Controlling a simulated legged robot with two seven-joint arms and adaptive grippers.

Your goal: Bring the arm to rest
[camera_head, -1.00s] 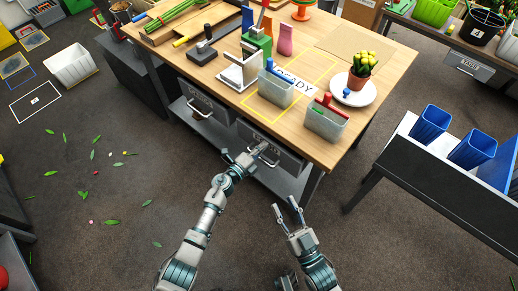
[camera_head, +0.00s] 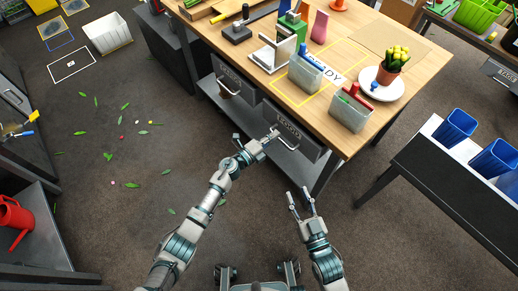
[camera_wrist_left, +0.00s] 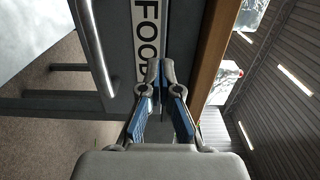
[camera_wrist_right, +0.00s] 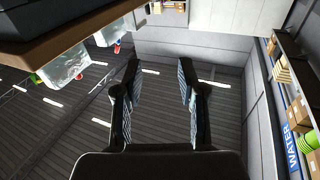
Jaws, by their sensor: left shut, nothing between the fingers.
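My left gripper (camera_head: 274,133) is shut and empty, its fingertips in front of the labelled grey drawer (camera_head: 300,130) under the wooden table. In the left wrist view its fingers (camera_wrist_left: 161,68) meet beside the FOOD label (camera_wrist_left: 146,35); I cannot tell whether they touch the drawer front. The drawer's handle bar shows in the left wrist view (camera_wrist_left: 92,45), left of the fingers and apart from them. My right gripper (camera_head: 301,191) is open, low in front of the table. In the right wrist view its fingers (camera_wrist_right: 160,85) are spread with nothing between them.
A dark bench (camera_head: 450,185) with blue bins (camera_head: 455,128) stands at right. A red watering can (camera_head: 14,220) is at left.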

